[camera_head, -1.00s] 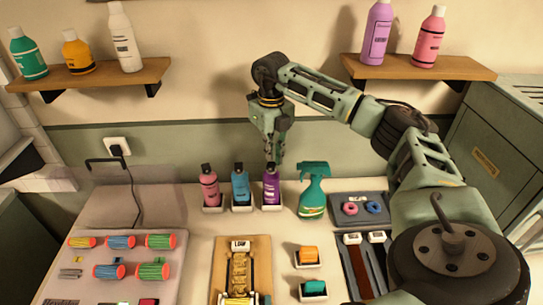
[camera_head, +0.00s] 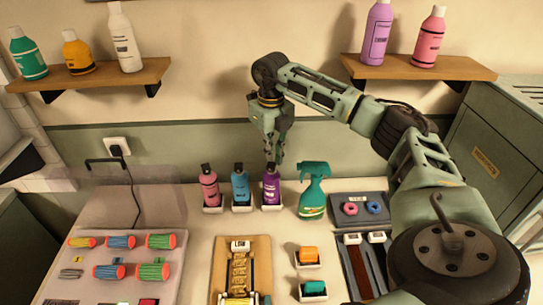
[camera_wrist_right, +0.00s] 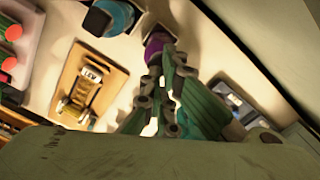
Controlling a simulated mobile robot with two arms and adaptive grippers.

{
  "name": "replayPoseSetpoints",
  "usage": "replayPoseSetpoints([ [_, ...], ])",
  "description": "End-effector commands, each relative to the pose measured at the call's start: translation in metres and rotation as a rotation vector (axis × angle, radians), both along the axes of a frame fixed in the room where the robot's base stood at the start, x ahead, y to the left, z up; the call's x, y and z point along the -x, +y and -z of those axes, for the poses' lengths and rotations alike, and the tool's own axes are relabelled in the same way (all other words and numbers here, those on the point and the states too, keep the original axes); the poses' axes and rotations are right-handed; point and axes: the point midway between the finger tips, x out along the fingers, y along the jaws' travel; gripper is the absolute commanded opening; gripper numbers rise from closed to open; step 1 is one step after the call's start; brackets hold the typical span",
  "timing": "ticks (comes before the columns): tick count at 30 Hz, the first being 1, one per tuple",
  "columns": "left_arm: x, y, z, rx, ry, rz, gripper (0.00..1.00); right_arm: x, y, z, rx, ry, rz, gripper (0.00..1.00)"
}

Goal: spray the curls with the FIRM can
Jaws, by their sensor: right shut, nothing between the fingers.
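A pink can (camera_head: 209,188), a blue can (camera_head: 240,187) and a purple can (camera_head: 271,188) stand upright in a row, each in a small white holder. Their labels are too small to read, so I cannot tell which is the FIRM can. My right gripper (camera_head: 275,160) is shut and empty, fingers pointing down just above the purple can's top. In the right wrist view the purple can (camera_wrist_right: 156,43) is partly hidden behind the fingers (camera_wrist_right: 158,128). Golden curls (camera_head: 239,272) lie on a tan board (camera_head: 263,250) in front of the cans. My left gripper is out of view.
A green spray bottle (camera_head: 313,192) stands close right of the purple can. A grey tray (camera_head: 377,198) with pink and blue rings is farther right. Colourful rollers (camera_head: 120,242) lie on a tray at left. Small orange and teal items sit right of the board.

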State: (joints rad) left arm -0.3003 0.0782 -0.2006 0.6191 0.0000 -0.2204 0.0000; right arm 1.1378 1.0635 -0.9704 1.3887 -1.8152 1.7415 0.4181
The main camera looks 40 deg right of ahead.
Motion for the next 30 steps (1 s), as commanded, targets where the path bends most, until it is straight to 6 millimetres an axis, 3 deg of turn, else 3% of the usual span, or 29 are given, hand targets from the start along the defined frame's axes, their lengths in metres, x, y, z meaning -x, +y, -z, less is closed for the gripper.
replayPoseSetpoints([
  [30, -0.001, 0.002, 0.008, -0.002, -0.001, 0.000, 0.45, 0.000, 0.000, 0.015, 0.000, 0.000, 0.000, 0.00],
])
